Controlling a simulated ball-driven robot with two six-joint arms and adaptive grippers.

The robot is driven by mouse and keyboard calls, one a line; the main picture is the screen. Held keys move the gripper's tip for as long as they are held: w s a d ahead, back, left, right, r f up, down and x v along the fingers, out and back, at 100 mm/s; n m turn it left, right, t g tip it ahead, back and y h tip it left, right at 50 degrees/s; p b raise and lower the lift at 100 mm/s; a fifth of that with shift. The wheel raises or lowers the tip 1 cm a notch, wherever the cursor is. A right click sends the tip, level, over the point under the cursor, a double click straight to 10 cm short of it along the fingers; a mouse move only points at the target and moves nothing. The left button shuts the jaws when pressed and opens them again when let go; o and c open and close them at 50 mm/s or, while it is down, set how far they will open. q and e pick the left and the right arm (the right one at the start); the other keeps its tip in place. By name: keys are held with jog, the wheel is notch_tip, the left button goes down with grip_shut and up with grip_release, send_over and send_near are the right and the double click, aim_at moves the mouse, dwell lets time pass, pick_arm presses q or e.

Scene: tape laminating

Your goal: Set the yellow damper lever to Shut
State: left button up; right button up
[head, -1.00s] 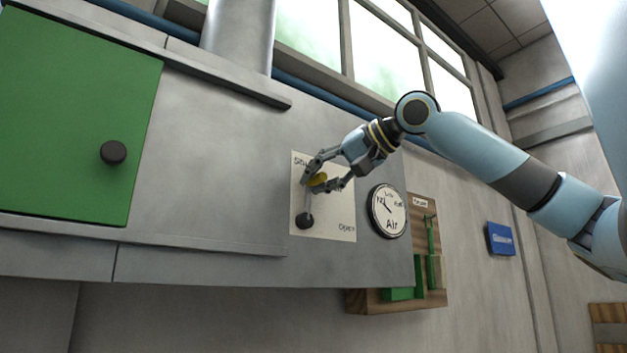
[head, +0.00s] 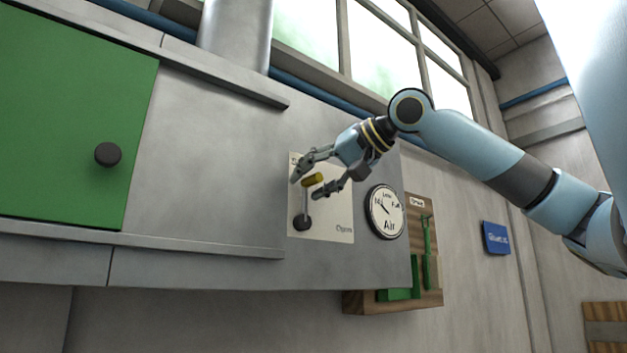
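The damper lever has a yellow handle (head: 313,180) on a thin rod that rises from a dark pivot knob (head: 303,222). It stands nearly upright on a pale label plate (head: 335,229) on the grey cabinet front. "Open" shows at the plate's lower right; the label at the upper left is mostly hidden behind my gripper. My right gripper (head: 306,187) is at the lever with its fingers spread, one above left of the yellow handle and one to its lower right. The handle lies between them without visible grip. My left gripper is not in view.
A round Air gauge (head: 386,211) sits right of the plate. A wooden board with green pieces (head: 429,255) is beyond it, and a blue sign (head: 496,238) hangs on the wall. A green door (head: 65,120) with a black knob (head: 108,154) is at left.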

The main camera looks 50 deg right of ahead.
jog(key=shift+d, duration=0.15)
jog(key=shift+d+r, duration=0.1)
jog(key=shift+r, duration=0.05)
jog(key=shift+s+d+r, duration=0.1)
jog(key=shift+r, duration=0.4)
jog(key=r, duration=0.8)
jog(key=shift+a+r, duration=0.35)
jog(key=shift+f, duration=0.1)
